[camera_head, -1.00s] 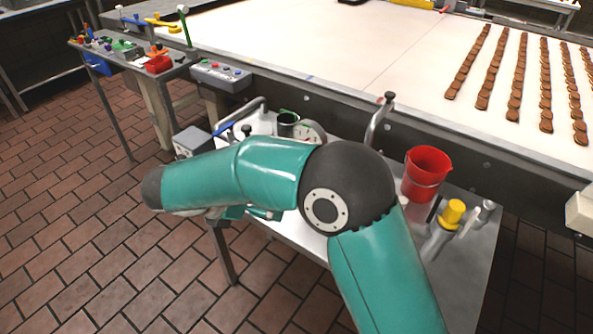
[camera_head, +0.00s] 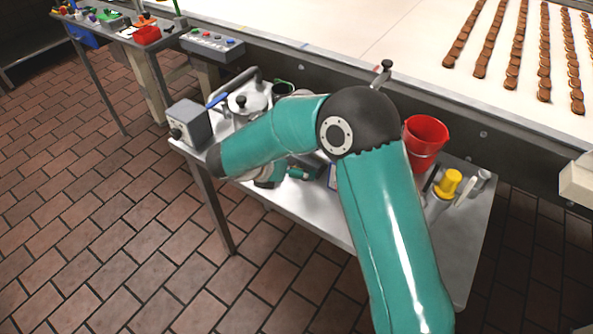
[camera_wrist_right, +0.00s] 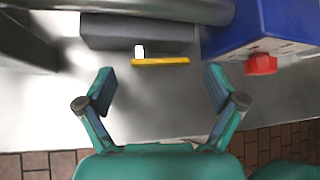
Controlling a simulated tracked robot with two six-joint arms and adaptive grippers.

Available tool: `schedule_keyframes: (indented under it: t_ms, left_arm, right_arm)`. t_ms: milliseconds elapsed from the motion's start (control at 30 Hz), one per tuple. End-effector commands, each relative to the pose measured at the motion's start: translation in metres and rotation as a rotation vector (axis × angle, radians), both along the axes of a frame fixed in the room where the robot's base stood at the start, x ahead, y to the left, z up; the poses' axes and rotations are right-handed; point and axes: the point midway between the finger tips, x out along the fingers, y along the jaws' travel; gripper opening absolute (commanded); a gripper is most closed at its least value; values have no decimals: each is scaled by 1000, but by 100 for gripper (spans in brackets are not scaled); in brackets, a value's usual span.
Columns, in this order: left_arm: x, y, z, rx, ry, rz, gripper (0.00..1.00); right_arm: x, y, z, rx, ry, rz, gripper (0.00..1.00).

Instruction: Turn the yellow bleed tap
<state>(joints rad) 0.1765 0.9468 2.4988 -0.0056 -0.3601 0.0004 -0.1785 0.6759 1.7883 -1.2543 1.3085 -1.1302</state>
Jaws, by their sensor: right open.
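The yellow bleed tap (camera_wrist_right: 160,61) shows in the right wrist view as a flat yellow handle lying crosswise, with a small white stub (camera_wrist_right: 139,51) behind its left part. It is in front of a dark grey block (camera_wrist_right: 137,33). My right gripper (camera_wrist_right: 160,76) is open. Its two fingers are spread to the left and right of the handle, with the handle just beyond the space between them and apart from both. In the head view my right arm hides the tap, and only teal parts of my wrist show beneath it. My left gripper is in neither view.
A blue box (camera_wrist_right: 262,28) with a red knob (camera_wrist_right: 261,64) stands right of the tap. In the head view, a grey box (camera_head: 188,126), a lidded pot (camera_head: 249,98), a red bucket (camera_head: 424,140) and a yellow-capped bottle (camera_head: 447,183) stand on the metal table (camera_head: 318,219).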

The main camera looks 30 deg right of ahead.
Motion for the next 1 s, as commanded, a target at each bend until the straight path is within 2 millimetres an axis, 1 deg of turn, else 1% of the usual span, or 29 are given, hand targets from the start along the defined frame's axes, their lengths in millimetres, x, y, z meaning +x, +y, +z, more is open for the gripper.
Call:
schedule_keyframes:
  t_ms: [100, 200, 500, 567, 600, 867, 900, 1000]
  left_arm:
    - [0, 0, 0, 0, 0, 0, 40]
    - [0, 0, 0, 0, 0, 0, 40]
    - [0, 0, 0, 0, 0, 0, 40]
    - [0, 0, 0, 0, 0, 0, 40]
    - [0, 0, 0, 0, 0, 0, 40]
    - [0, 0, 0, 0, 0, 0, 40]
    - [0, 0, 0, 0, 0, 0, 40]
    - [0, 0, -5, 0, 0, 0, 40]
  right_arm:
    - [1, -10, -9, 0, 2, -2, 94]
    - [1, -13, -12, 0, 1, 1, 94]
    - [2, -15, -14, 0, 0, 0, 94]
    - [1, -15, -14, 0, 0, 0, 85]
    - [1, -15, -14, 0, 0, 0, 79]
    - [1, -14, -13, 0, 0, 0, 35]
    - [1, -14, -13, 0, 0, 0, 34]
    - [1, -15, -15, 6, -17, 0, 34]
